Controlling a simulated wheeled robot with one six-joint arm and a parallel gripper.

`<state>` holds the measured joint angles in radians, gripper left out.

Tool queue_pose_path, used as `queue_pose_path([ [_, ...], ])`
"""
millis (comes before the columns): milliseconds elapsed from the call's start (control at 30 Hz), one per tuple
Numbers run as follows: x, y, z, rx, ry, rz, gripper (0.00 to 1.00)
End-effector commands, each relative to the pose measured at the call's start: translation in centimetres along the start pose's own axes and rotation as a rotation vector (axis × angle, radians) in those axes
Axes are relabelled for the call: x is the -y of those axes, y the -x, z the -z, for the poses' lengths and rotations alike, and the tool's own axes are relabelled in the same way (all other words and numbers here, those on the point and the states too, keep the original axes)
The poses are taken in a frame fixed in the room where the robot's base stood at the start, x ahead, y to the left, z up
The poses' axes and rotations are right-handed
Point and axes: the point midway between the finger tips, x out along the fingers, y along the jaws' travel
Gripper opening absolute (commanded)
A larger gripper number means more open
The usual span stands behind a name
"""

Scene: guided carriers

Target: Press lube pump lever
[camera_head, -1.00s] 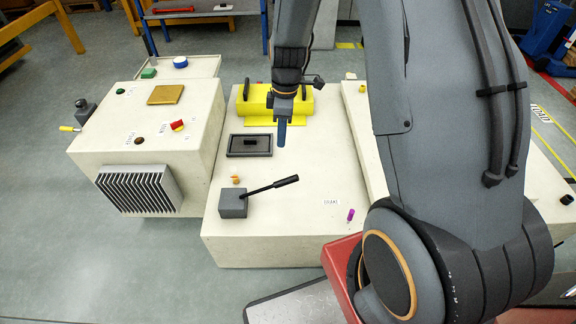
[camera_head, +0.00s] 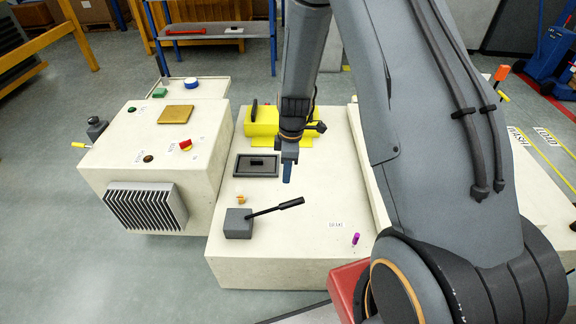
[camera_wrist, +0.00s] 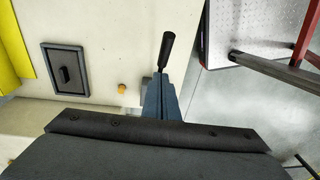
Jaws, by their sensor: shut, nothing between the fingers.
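The lube pump is a grey box (camera_head: 238,223) on the cream bench top (camera_head: 310,254), with a black lever (camera_head: 275,208) rising to the right from it. My gripper (camera_head: 287,174) is shut and empty, pointing down. In the head view it appears above and behind the lever handle, apart from it. In the wrist view the black lever handle (camera_wrist: 167,49) shows beyond the tip of my shut blue-grey fingers (camera_wrist: 160,90). The fingers hide most of the pump box there. Whether they touch the lever cannot be told from that view.
A dark framed recess with a handle (camera_head: 256,165) and a small orange knob (camera_head: 240,199) lie beside the pump. A yellow block (camera_head: 262,122) stands behind. A purple peg (camera_head: 356,239) stands front right. A cabinet with a finned grille (camera_head: 145,207) is at left.

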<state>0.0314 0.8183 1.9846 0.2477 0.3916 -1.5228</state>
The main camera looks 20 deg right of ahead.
Motion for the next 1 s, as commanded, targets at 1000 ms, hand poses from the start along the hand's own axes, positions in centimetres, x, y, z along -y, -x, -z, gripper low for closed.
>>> queue_pose_path([
  [1000,0.6,-7.5,-2.2,0.0,0.0,-0.001,0.0],
])
